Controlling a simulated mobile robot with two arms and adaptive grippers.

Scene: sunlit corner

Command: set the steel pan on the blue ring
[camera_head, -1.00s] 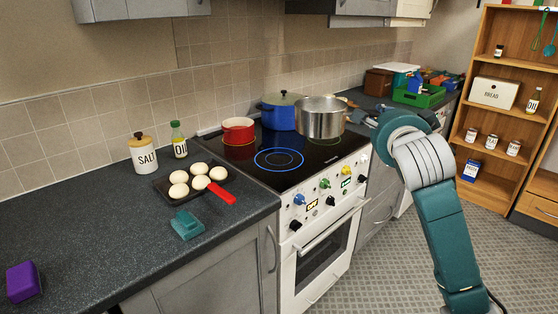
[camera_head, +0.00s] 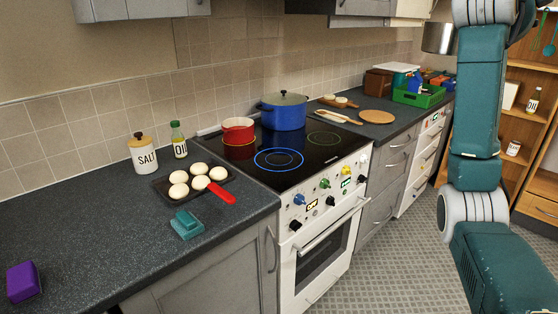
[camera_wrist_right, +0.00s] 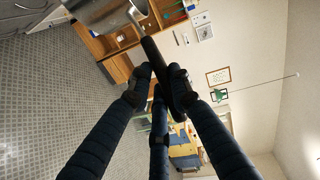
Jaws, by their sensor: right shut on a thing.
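The steel pan (camera_head: 438,38) hangs in the air at the upper right of the head view, well to the right of the cooktop and above it. In the right wrist view the pan (camera_wrist_right: 98,10) shows at the top edge, partly cut off. My right gripper (camera_wrist_right: 160,88) is shut on the pan's dark handle (camera_wrist_right: 153,52). In the head view my right arm is raised, and its gripper does not show. The blue ring (camera_head: 257,165) lies at the front of the black cooktop, with nothing on it. My left gripper is not in view.
A red pot (camera_head: 238,131) and a blue lidded pot (camera_head: 286,112) stand behind the blue ring. The green ring (camera_head: 323,132) is bare.

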